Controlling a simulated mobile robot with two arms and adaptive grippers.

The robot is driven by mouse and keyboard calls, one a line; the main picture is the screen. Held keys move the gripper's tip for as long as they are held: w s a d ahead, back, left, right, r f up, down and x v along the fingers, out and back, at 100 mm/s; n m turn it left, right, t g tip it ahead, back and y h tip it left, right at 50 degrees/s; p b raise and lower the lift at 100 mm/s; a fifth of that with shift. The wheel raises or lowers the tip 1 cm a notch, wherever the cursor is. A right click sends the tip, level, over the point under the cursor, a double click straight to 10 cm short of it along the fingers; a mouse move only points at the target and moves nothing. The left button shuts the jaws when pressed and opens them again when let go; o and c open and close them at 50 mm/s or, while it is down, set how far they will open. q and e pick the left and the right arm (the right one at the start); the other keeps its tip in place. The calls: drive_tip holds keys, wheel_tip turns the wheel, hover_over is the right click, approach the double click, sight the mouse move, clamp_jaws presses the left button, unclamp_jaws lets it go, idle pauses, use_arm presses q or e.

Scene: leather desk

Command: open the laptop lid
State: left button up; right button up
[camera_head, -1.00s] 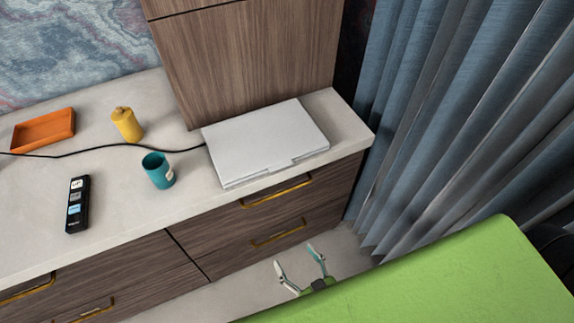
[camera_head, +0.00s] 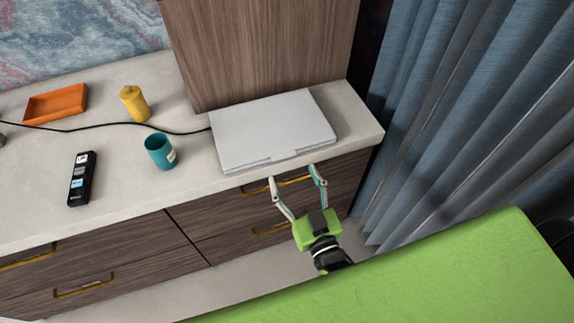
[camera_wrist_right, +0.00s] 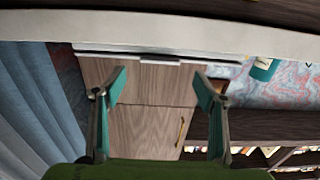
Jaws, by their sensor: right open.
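The laptop (camera_head: 272,130) is a flat, light grey slab with its lid shut. It lies near the right end of the pale countertop, with a small notch along its front edge. In the right wrist view the laptop (camera_wrist_right: 157,57) shows edge-on as a thin line with the notch in the middle. My right gripper (camera_head: 294,174) is open and empty, with its fingers apart, in front of the laptop's front edge and not visibly touching it. In the right wrist view its two teal fingertips (camera_wrist_right: 160,82) stand wide apart. My left gripper is in neither view.
A teal cup (camera_head: 160,152), a yellow bottle (camera_head: 134,104), an orange tray (camera_head: 55,104) and a black remote (camera_head: 82,180) stand or lie left of the laptop. A black cable (camera_head: 100,127) runs to it. A wooden panel (camera_head: 262,50) rises behind; blue curtains (camera_head: 450,120) hang right.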

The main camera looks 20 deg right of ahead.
sight(285, 158)
drive_tip(key=w+b, duration=0.1)
drive_tip(key=w, duration=0.4)
drive_tip(key=shift+w+a, duration=0.1)
drive_tip(key=shift+w, duration=0.15)
drive_tip(key=c, duration=1.6)
